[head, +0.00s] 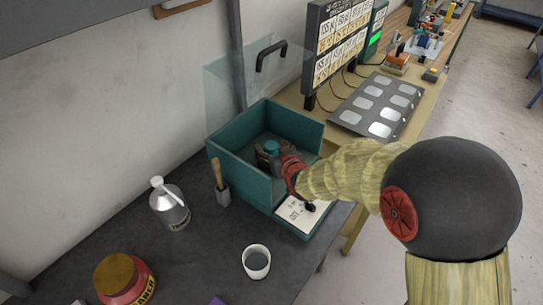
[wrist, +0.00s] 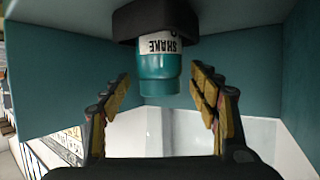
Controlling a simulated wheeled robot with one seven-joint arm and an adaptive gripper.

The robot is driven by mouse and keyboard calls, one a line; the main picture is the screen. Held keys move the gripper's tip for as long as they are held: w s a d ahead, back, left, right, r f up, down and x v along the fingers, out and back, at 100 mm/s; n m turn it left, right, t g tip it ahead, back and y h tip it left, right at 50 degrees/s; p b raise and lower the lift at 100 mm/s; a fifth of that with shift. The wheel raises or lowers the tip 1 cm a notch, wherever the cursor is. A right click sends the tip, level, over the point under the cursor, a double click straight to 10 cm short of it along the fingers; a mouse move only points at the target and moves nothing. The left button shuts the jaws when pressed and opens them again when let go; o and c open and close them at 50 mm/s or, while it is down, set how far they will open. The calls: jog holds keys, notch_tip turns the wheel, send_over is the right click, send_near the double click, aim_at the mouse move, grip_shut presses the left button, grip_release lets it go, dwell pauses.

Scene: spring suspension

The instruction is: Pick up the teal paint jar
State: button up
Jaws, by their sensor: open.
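The teal paint jar (wrist: 158,70) has a white label reading SHAKE, upside down in the wrist view. Its far end sits in a dark block or holder (wrist: 128,22). In the head view, only a bit of the teal jar (head: 272,146) shows inside the open teal box (head: 240,172); my gripper hides part of the surroundings. My gripper (wrist: 160,78) is open, one padded finger on each side of the jar's near end in the picture. Gaps show between the fingers and the jar. I cannot tell how deep the jar lies between them.
The box walls stand close around my gripper. A clear raised panel with a black handle (head: 270,54) is behind it. A brush (head: 221,183), metal can (head: 170,206), white cup (head: 256,262) and red-and-yellow jar (head: 125,279) stand on the dark bench. A signboard (head: 340,45) stands at the back.

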jog(key=c, duration=0.4)
jog(key=shift+r, duration=0.1)
grip_shut()
dwell(0.5)
